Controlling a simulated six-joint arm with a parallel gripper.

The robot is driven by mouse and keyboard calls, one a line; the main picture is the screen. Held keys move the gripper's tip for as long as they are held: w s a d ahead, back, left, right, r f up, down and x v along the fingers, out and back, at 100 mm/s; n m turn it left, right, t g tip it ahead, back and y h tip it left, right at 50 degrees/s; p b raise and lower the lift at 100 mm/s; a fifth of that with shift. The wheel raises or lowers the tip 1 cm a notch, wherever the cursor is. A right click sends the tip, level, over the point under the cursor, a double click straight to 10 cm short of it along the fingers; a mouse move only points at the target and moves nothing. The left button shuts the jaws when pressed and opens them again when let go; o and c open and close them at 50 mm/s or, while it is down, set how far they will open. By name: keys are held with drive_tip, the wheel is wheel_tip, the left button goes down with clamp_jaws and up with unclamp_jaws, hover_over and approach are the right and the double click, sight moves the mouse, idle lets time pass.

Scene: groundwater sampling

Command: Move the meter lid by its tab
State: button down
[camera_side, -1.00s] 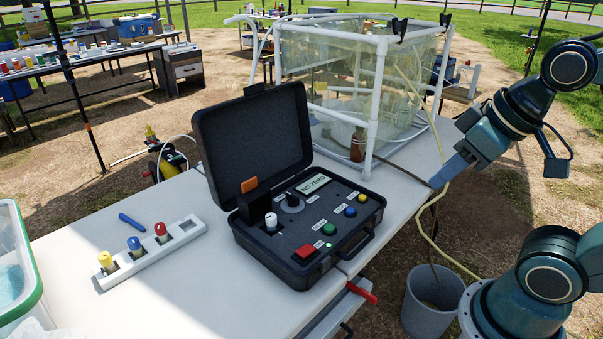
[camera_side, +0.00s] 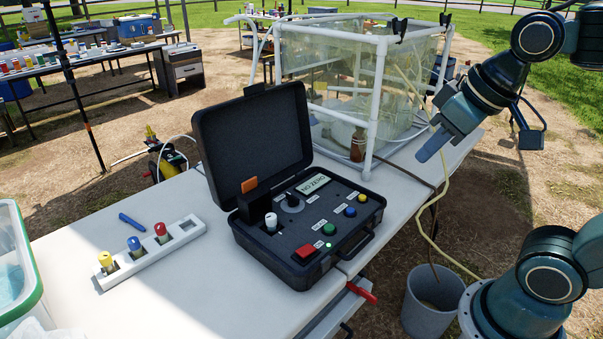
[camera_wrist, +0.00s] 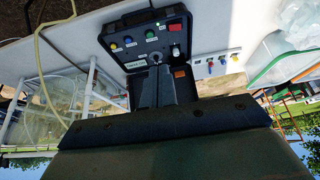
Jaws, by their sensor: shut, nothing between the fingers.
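The black meter case (camera_side: 300,250) stands open on the white table, its big padded cover (camera_side: 255,140) tilted back. Inside, the small black meter lid (camera_side: 256,205) stands up with an orange tab (camera_side: 249,184) on top. A white-capped vial (camera_side: 270,221) is just in front of it. In the wrist view, which is upside down, the orange tab (camera_wrist: 179,73) and white-capped vial (camera_wrist: 176,52) show beside my fingers. My gripper (camera_side: 432,147) is shut and empty, raised to the right of the meter and well apart from it. In the wrist view, my gripper covers part of the case.
A white rack (camera_side: 150,255) with yellow, blue and red capped vials and a blue pen (camera_side: 131,221) lie left of the meter. A pipe-framed tank (camera_side: 345,85) with a brown bottle (camera_side: 358,147) stands behind. A grey bucket (camera_side: 428,305) is below the table's right edge.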

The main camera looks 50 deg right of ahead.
drive_tip(key=w+a+r, duration=0.1)
drive_tip(key=w+r, duration=0.1)
drive_tip(key=w, duration=2.1)
drive_tip(key=w+a+f, duration=0.1)
drive_tip(key=w+f, duration=0.6)
drive_tip(key=w, duration=0.3)
drive_tip(key=w+a+f+g, duration=0.1)
drive_tip(key=w+f, duration=0.6)
drive_tip(key=w, duration=0.3)
drive_tip(key=shift+w+a, duration=0.3)
drive_tip(key=shift+w, duration=0.05)
drive_tip(key=shift+f, duration=0.25)
wheel_tip(320, 180, down, 9)
drive_tip(key=shift+s, duration=0.25)
